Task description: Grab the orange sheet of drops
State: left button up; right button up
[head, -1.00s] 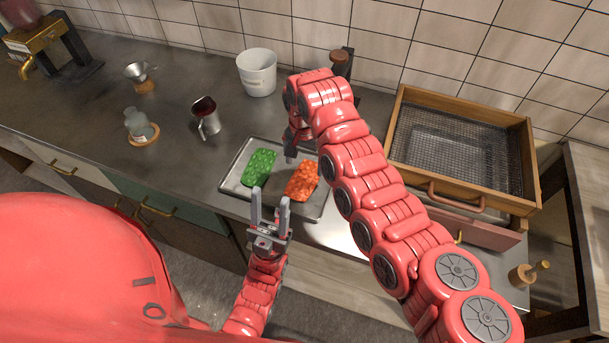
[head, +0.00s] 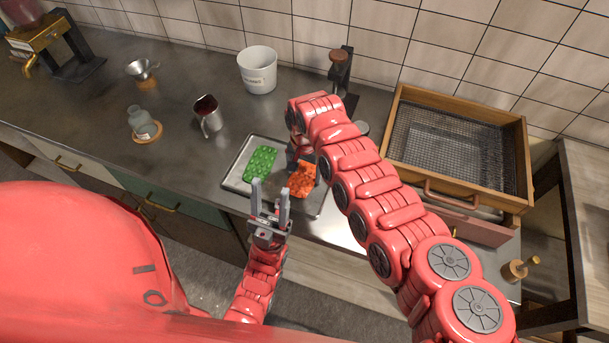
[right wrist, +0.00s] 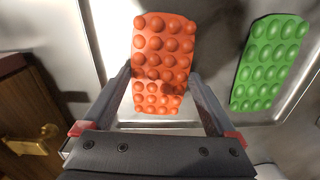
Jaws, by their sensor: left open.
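The orange sheet of drops (head: 303,179) lies on a metal tray (head: 234,179), to the right of a green sheet of drops (head: 261,163). In the right wrist view the orange sheet (right wrist: 162,62) shows between the two fingers of my right gripper (right wrist: 160,85), which are apart; I cannot tell whether they touch it. The green sheet (right wrist: 270,62) is to the right there. In the head view my right gripper (head: 293,160) is over the tray at the orange sheet, partly hidden by its arm. My left gripper (head: 269,192) is open and empty at the tray's front edge.
A white bucket (head: 258,70), a metal jug with dark red contents (head: 207,116) and a glass bottle (head: 141,122) stand behind and left on the counter. A wooden mesh-bottomed box (head: 395,146) is at right.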

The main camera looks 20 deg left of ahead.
jog(key=c, duration=0.7)
jog(key=shift+r, duration=0.1)
